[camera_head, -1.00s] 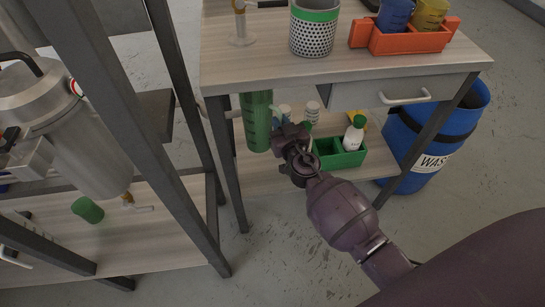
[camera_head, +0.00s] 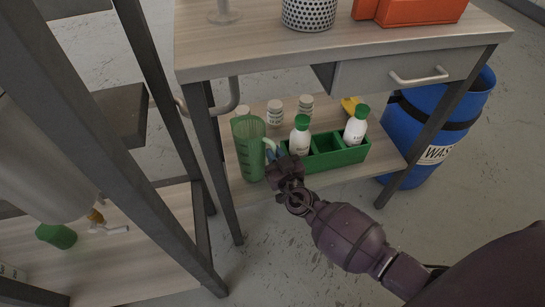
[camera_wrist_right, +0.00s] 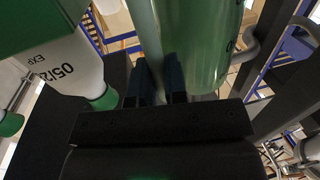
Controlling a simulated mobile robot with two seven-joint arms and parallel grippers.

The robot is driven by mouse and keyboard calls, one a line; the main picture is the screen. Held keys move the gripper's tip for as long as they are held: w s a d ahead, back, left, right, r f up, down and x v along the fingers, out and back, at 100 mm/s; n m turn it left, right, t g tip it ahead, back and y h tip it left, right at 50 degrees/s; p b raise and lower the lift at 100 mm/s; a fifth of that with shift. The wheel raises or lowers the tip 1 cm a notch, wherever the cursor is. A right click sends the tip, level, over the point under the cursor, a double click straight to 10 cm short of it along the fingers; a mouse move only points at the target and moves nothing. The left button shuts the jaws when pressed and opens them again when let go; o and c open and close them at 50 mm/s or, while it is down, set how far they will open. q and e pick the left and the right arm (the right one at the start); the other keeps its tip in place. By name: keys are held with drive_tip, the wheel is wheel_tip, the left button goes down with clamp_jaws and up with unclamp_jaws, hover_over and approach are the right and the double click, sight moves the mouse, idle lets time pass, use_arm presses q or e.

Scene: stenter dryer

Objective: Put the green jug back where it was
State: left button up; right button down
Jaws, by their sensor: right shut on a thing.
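The green jug (camera_head: 247,148) is upright at the left end of the cart's lower shelf (camera_head: 325,176). I cannot tell whether its base touches the shelf. My right gripper (camera_head: 274,163) is at the jug's right side, shut on its pale handle. In the right wrist view the jug's green body (camera_wrist_right: 198,40) fills the upper middle, with the dark fingers (camera_wrist_right: 160,82) of my right gripper around the handle. My left gripper is out of view.
A green crate (camera_head: 352,157) with white green-capped bottles (camera_head: 300,138) stands right of the jug. Small white containers (camera_head: 274,112) stand behind. The tabletop (camera_head: 250,52) and drawer (camera_head: 405,77) are above. A cart leg (camera_head: 223,175) is close at left; a blue waste bin (camera_head: 420,130) stands at right.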

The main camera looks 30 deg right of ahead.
drive_tip(key=shift+f, duration=0.5)
drive_tip(key=shift+r, duration=0.15)
drive_tip(key=c, duration=1.6)
unclamp_jaws()
drive_tip(key=shift+f, duration=0.2)
drive_tip(key=o, duration=0.5)
drive_tip(key=shift+c, duration=0.2)
drive_tip(key=shift+r, duration=0.1)
